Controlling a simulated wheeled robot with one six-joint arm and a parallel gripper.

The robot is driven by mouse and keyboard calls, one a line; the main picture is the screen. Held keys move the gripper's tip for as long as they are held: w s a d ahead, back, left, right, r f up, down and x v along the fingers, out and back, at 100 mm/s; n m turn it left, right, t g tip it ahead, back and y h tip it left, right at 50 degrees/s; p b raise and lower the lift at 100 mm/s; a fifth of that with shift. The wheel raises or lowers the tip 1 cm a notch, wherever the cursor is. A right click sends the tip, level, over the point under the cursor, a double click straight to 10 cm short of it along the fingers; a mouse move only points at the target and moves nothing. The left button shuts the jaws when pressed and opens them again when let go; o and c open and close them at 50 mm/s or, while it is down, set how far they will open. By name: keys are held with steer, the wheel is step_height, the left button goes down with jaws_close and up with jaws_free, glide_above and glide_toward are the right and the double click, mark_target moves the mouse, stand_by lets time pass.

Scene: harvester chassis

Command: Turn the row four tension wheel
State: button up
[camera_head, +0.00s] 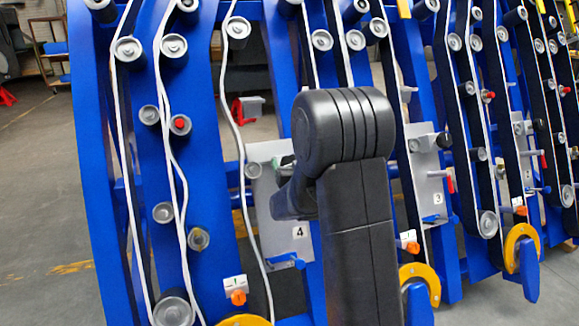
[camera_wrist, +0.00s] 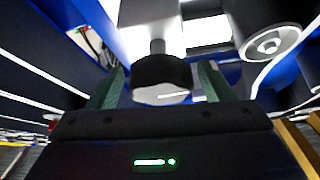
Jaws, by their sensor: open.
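The row four plate (camera_head: 298,234) is a light grey metal panel marked "4" in the head view, partly hidden behind my black arm. In the wrist view a black round knob (camera_wrist: 162,80), apparently the row four tension wheel, stands on a grey stem in front of a pale plate (camera_wrist: 150,12). My gripper (camera_wrist: 162,70) is open, with one green finger on each side of the knob. I cannot tell whether the fingers touch it. In the head view the knob is hidden by my arm, and only a bit of green finger shows.
Blue frame rows with grey rollers (camera_head: 237,28) and belts stand on both sides. The row three plate (camera_head: 428,172) carries a similar black knob (camera_head: 443,140) on the right. A blue handle (camera_head: 284,261) sticks out below the "4". Open floor (camera_head: 40,190) lies at left.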

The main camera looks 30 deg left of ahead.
steer(key=shift+w+a, duration=0.4)
steer(key=c, duration=1)
